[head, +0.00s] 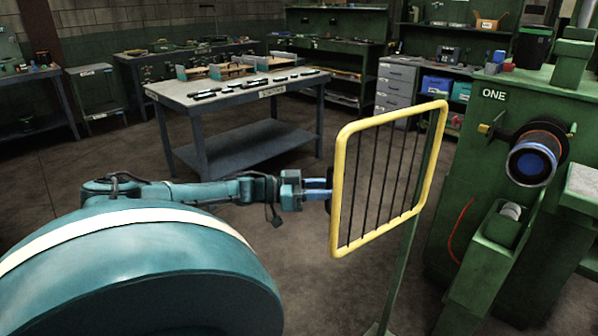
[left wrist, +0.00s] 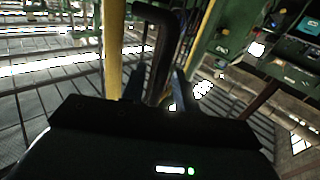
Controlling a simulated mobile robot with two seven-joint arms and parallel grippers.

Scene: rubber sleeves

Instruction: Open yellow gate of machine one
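The yellow gate (head: 337,190) is a yellow tube frame with thin black vertical bars, mounted at its right side on a green post (head: 402,262). It stands left of green machine one (head: 470,150), labelled "ONE". My left gripper (head: 326,189) is at the gate's left edge, by a black handle. In the left wrist view, the black bent handle (left wrist: 160,62) runs between the two blue fingers of the left gripper (left wrist: 157,92). The fingers look apart, with space beside the handle. Part of the handle is hidden by the gate frame in the head view. My right gripper is not in view.
A grey worktable (head: 250,92) with parts on it stands behind my left arm. Grey drawers (head: 397,88) and shelving stand at the back. The floor between the worktable and the gate is clear.

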